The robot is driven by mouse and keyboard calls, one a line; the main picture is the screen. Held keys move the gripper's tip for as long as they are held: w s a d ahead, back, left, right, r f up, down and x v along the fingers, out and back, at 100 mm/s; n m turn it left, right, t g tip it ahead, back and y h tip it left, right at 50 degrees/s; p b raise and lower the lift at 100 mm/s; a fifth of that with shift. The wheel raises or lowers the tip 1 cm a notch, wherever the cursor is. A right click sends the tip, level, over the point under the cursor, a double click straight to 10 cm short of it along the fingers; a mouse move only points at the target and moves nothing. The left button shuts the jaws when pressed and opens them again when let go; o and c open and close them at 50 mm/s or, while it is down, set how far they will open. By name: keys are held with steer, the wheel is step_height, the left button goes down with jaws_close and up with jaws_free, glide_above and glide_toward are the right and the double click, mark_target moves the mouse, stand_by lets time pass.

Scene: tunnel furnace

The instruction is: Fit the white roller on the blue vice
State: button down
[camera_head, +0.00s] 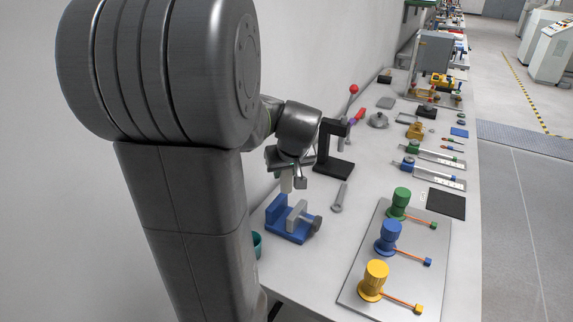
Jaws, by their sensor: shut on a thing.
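The blue vice (287,234) stands on the workbench near the centre of the view. It has a blue body, a grey jaw block and a dark round knob on its right side. My gripper (287,177) is above the vice, pointing down. It is shut on the white roller (286,185), a small pale upright cylinder whose lower part shows below the fingers. The roller appears just above the vice's blue left jaw; I cannot tell whether they touch. The roller's upper part is hidden by the gripper.
A black stand (333,150) with a red-knobbed lever is close behind my gripper. A wrench (339,197) lies right of the vice. A teal cup (257,245) is partly hidden by my arm. A metal plate (349,291) bears green, blue and yellow knobs. Tools line the bench beyond.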

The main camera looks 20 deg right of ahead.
mark_target(286, 183)
steer(key=shift+f+b, duration=1.3)
steer(key=shift+f, duration=0.75)
steer(key=shift+f+b, duration=2.05)
steer(key=shift+b, duration=0.05)
stand_by(0.7)
steer(key=c, duration=0.6)
jaws_free()
steer(key=shift+r, duration=0.15)
steer(key=shift+r+p, duration=3.45)
steer(key=shift+r, duration=1.4)
steer(key=shift+f, duration=0.2)
